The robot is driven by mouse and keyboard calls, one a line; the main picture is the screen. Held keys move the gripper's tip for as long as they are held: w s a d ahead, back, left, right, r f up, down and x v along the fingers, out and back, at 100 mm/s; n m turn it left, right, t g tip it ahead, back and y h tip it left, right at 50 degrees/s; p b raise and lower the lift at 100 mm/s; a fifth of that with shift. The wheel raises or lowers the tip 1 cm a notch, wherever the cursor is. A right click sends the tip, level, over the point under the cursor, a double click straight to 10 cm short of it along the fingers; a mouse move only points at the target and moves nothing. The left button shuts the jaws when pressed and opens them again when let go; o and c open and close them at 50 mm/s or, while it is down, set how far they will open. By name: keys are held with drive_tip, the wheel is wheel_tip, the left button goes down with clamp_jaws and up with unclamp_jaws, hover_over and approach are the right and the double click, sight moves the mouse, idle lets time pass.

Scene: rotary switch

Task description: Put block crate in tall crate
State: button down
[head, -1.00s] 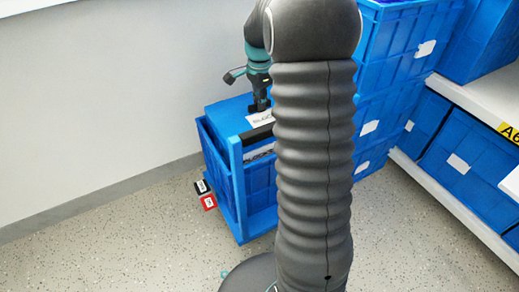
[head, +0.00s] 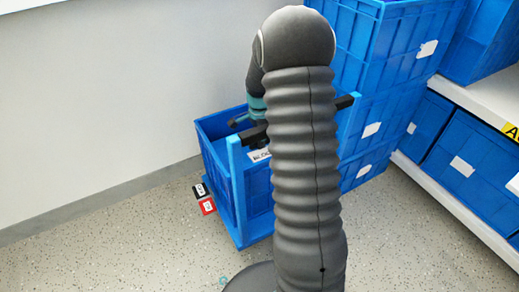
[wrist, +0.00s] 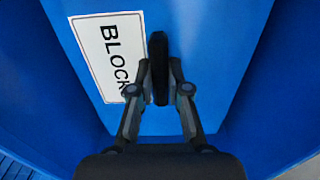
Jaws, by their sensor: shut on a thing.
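The block crate (wrist: 215,35) is blue, with a white label reading "BLOCK" and a black handle (wrist: 158,50). My gripper (wrist: 158,82) is shut on that handle, above the crate's top, in the wrist view. My gripper (head: 258,138) is mostly hidden behind my arm in the head view. Whether the block crate touches the tall crate's floor is hidden.
The tall crate stands on a blue cart with upright posts (head: 236,185) and a black bar, near the white wall (head: 110,90). Stacked blue crates (head: 400,55) and a shelf (head: 470,200) stand right. Floor at left is clear.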

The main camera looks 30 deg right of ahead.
drive_tip(key=shift+f+b, duration=0.3)
drive_tip(key=shift+f, duration=1.8)
drive_tip(key=c, duration=1.1)
unclamp_jaws()
drive_tip(key=shift+c, duration=0.2)
wheel_tip(320, 180, up, 12)
drive_tip(key=shift+r+p, duration=0.15)
drive_tip(key=shift+p, duration=0.8)
